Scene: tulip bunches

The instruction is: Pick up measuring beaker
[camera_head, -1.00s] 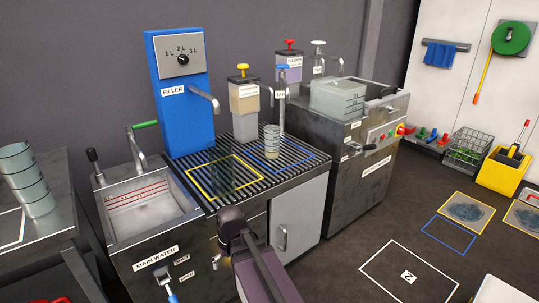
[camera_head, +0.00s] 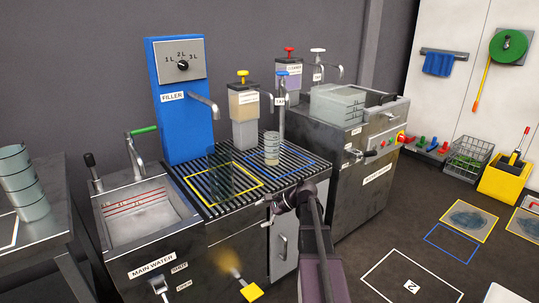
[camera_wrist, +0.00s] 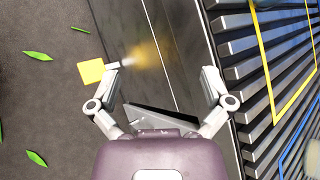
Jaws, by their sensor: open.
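The measuring beaker (camera_head: 272,150) is a clear, marked cup standing upright on the slatted drain grate, within the blue outline, in the head view. My gripper (camera_head: 279,212) is in front of the counter edge, below and in front of the beaker, apart from it. In the wrist view my gripper (camera_wrist: 160,82) has its two fingers spread wide with nothing between them. The wrist view looks down past the counter's front edge, with grate slats at the right.
A dark translucent vessel (camera_head: 221,178) stands within the yellow outline. Behind the grate are the blue filler (camera_head: 182,110), a yellow-topped dispenser (camera_head: 244,118) and taps. The sink (camera_head: 143,208) is left. A yellow handle (camera_head: 251,292) juts from the counter front.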

